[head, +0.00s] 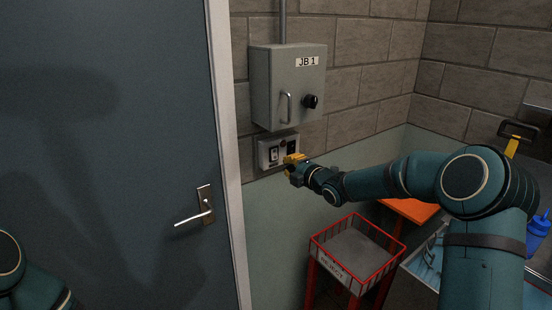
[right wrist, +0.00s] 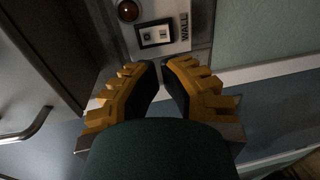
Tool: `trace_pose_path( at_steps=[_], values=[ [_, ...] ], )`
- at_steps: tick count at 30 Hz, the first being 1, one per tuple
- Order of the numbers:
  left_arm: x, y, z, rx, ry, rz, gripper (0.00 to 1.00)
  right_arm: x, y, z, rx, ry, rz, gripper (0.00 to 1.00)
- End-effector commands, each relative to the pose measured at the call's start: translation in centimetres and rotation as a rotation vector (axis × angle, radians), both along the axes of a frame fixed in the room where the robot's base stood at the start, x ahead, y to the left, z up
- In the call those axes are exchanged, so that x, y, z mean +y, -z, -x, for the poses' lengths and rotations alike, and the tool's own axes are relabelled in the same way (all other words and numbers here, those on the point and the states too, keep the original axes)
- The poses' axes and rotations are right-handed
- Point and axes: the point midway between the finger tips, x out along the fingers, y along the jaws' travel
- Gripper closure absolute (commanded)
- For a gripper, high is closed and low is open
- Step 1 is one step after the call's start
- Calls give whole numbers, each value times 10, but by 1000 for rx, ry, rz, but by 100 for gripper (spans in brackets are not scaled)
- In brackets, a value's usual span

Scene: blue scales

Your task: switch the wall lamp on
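In the right wrist view, a rocker switch (right wrist: 155,36) sits beside a "WALL" label (right wrist: 184,27) and a dull reddish round lens (right wrist: 128,10). My right gripper (head: 290,165) is just in front of the panel's lower right; in the right wrist view its yellow fingertips (right wrist: 160,63) are nearly together, empty, below the switch. Contact cannot be told. The lamp is not visible. My left gripper is out of view.
The junction box "JB 1" (head: 289,85), with a handle and black knob, hangs above the panel. A blue-grey door (head: 110,150) with a lever handle (head: 195,215) is at the left. A red-rimmed reject bin (head: 340,265) and an orange surface (head: 410,209) are below my right arm.

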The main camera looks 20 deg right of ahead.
Motion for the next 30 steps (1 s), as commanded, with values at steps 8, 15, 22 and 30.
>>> trace_pose_path(
  at_steps=[8,15,22,30],
  values=[
    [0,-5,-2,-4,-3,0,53,18,6,-47,-1,-1,-4,100],
    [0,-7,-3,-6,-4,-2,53,25,8,-67,0,-1,0,100],
    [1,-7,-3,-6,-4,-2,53,26,9,-69,0,-1,0,100],
    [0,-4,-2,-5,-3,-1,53,26,10,-70,-5,0,-2,100]
  ],
)
